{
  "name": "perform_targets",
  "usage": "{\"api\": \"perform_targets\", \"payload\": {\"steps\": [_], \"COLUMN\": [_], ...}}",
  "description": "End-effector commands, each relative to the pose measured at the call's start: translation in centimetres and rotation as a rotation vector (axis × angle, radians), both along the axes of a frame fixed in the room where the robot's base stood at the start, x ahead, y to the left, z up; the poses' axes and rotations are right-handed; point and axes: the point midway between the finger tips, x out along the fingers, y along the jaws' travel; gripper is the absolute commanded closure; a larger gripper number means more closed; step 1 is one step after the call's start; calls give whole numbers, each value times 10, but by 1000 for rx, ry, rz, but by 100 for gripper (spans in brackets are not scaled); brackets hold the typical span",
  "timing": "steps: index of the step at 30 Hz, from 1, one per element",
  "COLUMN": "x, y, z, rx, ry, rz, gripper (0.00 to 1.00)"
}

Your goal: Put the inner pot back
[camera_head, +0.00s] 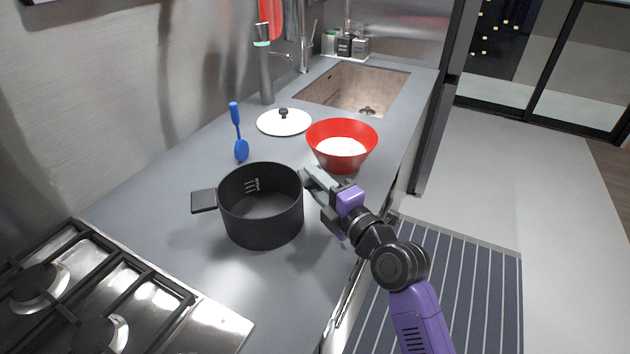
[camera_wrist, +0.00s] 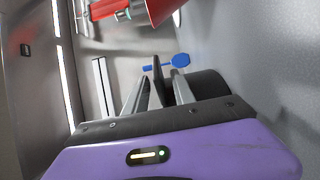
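The inner pot, a black cylindrical pot (camera_head: 262,215) with white marks inside, stands upright on the grey counter and looks empty. One flat handle juts from its left side. My gripper (camera_head: 308,178) is at the pot's right rim, with the fingers pointing at it. In the wrist view the two grey fingers (camera_wrist: 158,88) show with a dark piece between them, and the dark pot wall (camera_wrist: 210,84) is just to their right. A right handle is hidden by the fingers, if there is one. I cannot tell whether they grip it.
A red bowl (camera_head: 325,134) with white contents stands just behind my gripper. A white lid (camera_head: 284,122) and a blue ladle (camera_head: 241,150) are behind the pot. A gas hob (camera_head: 205,325) is at front left, a sink (camera_head: 360,88) at the back. No cooker body is visible.

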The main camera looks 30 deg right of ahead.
Motion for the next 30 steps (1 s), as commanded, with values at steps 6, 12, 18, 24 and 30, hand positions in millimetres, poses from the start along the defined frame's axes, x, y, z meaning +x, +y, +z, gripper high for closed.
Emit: {"api": "perform_targets", "payload": {"steps": [6,12,18,24,30], "x": [-4,-42,-83,-110,-119], "y": [-1,-5,-10,-12,-14], "z": [2,-1,-1,0,2], "rx": [1,1,1,0,0], "ry": [1,0,0,1,0], "rz": [-1,-1,-1,0,0], "gripper": [69,69,69,69,69]}}
